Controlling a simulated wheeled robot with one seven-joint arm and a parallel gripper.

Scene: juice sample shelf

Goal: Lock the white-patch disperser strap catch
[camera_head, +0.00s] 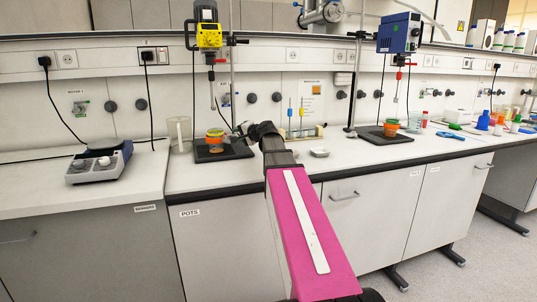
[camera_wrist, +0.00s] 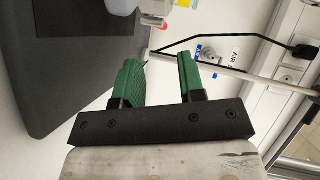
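Two stand-mounted dispersers show in the head view: a yellow one (camera_head: 208,27) at left and a blue one (camera_head: 399,33) at right. I cannot make out a white patch or the strap catch on either. An orange-banded jar (camera_head: 215,137) stands below the yellow one, and another orange-banded jar (camera_head: 390,128) below the blue one. My gripper (camera_wrist: 161,66) has green fingers, spread apart with nothing between them. In the wrist view, a small pale part with a red edge (camera_wrist: 153,20) lies ahead of the fingertips, apart from them. In the head view, my arm hides most of the gripper near the left stand.
A dark base plate (camera_wrist: 65,75) fills the wrist view's upper left, and a grey rod (camera_wrist: 235,74) crosses at right. The head view shows a clear pitcher (camera_head: 180,134), a pipette rack (camera_head: 302,131), a small white dish (camera_head: 319,153) and a hotplate stirrer (camera_head: 99,162).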

